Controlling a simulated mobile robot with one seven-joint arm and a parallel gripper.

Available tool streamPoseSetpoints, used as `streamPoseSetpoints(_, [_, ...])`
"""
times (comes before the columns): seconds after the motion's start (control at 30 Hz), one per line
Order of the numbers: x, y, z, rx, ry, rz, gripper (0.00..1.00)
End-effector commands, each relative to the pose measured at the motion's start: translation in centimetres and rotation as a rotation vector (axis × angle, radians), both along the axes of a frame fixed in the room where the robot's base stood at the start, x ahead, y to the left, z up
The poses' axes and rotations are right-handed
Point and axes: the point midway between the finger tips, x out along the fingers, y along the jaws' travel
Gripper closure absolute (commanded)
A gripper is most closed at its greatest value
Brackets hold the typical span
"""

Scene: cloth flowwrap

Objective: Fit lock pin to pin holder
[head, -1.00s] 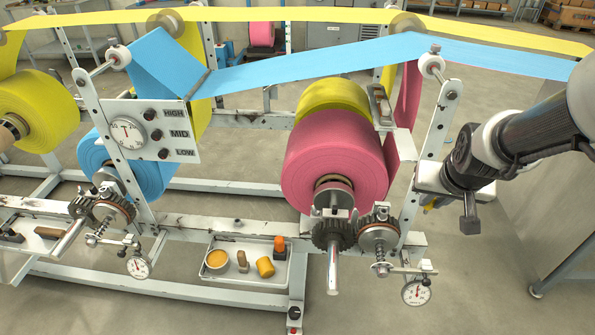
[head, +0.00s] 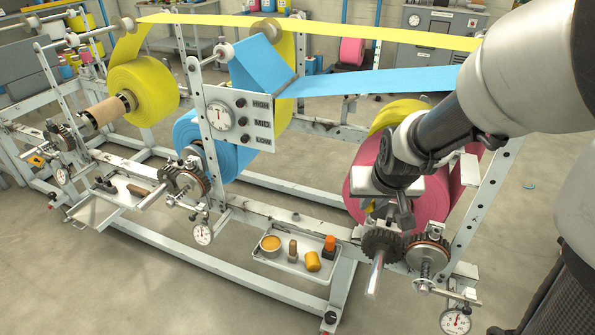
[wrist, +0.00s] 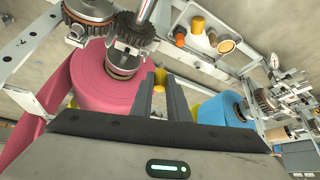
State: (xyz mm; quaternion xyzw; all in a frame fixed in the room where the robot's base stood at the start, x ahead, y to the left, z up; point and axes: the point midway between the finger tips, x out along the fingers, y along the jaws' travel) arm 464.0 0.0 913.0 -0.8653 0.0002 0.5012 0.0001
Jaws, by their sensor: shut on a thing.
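My gripper (head: 372,208) is in front of the pink roll (head: 360,180), above the dark gear and bright shaft. It is shut on a small yellow piece, which I take to be the lock pin (wrist: 160,77); it shows between the two dark fingers in the wrist view, mostly hidden by them. I cannot pick out the pin holder for certain. A white panel (head: 236,92) marked HIGH, MID and LOW, with a round dial and dark knobs, stands at the blue roll, left of and apart from my gripper.
A tray (head: 281,264) with an orange bowl and small parts lies on the lower frame, left of the gear (head: 383,247). Yellow (head: 145,85) and blue rolls (head: 225,160) stand further left. Blue web (head: 370,82) and yellow web (head: 300,27) stretch overhead.

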Motion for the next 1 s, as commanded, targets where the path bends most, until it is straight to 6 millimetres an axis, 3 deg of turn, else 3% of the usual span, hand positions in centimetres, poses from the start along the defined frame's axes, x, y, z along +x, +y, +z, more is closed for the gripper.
streamPoseSetpoints(0.83, [0.01,0.01,0.00,0.000,0.000,0.000,1.00])
streamPoseSetpoints(0.87, [0.01,0.01,0.02,0.000,0.000,0.000,0.89])
streamPoseSetpoints(0.93, [0.00,0.01,0.01,0.000,0.000,0.000,1.00])
streamPoseSetpoints(1.0, [0.01,0.01,0.02,0.000,0.000,0.000,1.00])
